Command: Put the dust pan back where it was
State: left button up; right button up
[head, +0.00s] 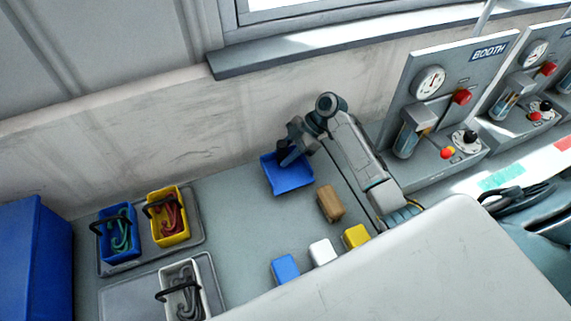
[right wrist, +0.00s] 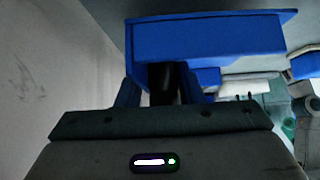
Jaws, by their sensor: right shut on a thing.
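The blue dust pan (head: 288,177) is near the wall at the back of the grey bench, in the middle of the head view. My right gripper (head: 290,155) is shut on the dust pan's dark handle. In the right wrist view the blue dust pan (right wrist: 210,38) spreads out ahead of my right gripper (right wrist: 165,88), with the dark handle between the fingers. I cannot tell whether the pan touches the bench. My left gripper is not in view.
A brown block (head: 330,203) lies just right of the pan. Blue (head: 285,269), white (head: 322,251) and yellow (head: 356,236) blocks line the front. Blue (head: 119,236), yellow (head: 169,218) and white (head: 184,291) bins with hooks stand left. Gauge panels (head: 440,95) stand right.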

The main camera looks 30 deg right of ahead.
jog(key=shift+w+f+b, duration=0.1)
jog(key=shift+f+b, duration=0.25)
jog(key=shift+f, duration=0.1)
notch_tip(320, 180, down, 3)
jog(key=shift+r+b, duration=0.15)
jog(key=shift+b, duration=0.75)
jog(key=shift+r, duration=0.1)
jog(key=o, duration=1.1)
